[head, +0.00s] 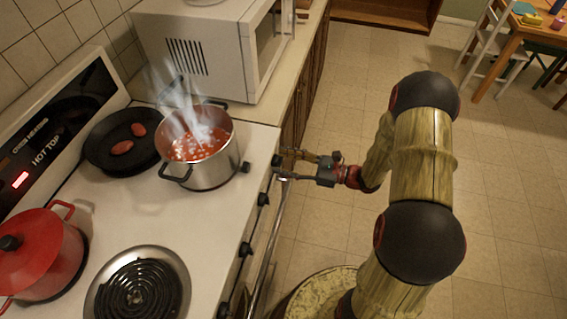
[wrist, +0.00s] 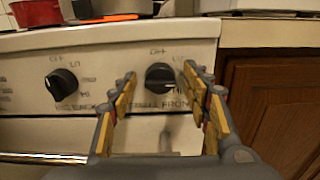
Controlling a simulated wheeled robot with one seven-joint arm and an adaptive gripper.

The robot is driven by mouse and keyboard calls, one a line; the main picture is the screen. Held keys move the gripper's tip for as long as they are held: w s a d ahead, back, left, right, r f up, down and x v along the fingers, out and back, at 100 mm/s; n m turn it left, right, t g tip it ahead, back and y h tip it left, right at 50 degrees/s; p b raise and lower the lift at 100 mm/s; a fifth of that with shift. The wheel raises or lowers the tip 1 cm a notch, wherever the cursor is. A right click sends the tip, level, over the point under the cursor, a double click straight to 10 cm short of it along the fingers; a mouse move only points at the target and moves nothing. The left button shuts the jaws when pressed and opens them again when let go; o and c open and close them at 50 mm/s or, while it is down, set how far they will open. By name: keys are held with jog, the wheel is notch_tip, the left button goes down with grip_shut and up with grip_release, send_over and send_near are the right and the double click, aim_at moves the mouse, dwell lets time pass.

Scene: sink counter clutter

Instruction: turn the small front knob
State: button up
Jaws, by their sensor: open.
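A round black knob (wrist: 161,78) sits on the white stove front in the wrist view, with "OFF" printed above it and partly hidden lettering below that seems to end in "FRONT". Its raised grip bar lies roughly level. My gripper (wrist: 159,75) is open, with one yellow-padded finger on each side of this knob and nothing held. I cannot tell whether the fingertips touch the panel. In the head view my gripper (head: 282,164) reaches left to the far end of the stove's knob row, at the end knob (head: 277,161).
A second black knob (wrist: 62,84) is left of my fingers. A steaming pot of red food (head: 207,165) stands on the stove close to my gripper. A dark pan (head: 105,160), a red pot (head: 40,255) and a bare coil burner (head: 138,290) share the stovetop. Open floor lies right.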

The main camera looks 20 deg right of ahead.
jog(key=shift+a, duration=0.1)
jog(key=shift+c, duration=0.9)
jog(key=c, duration=0.9)
jog(key=shift+n, duration=0.6)
jog(key=shift+c, duration=0.2)
jog(key=o, duration=1.1)
jog(key=v, duration=1.2)
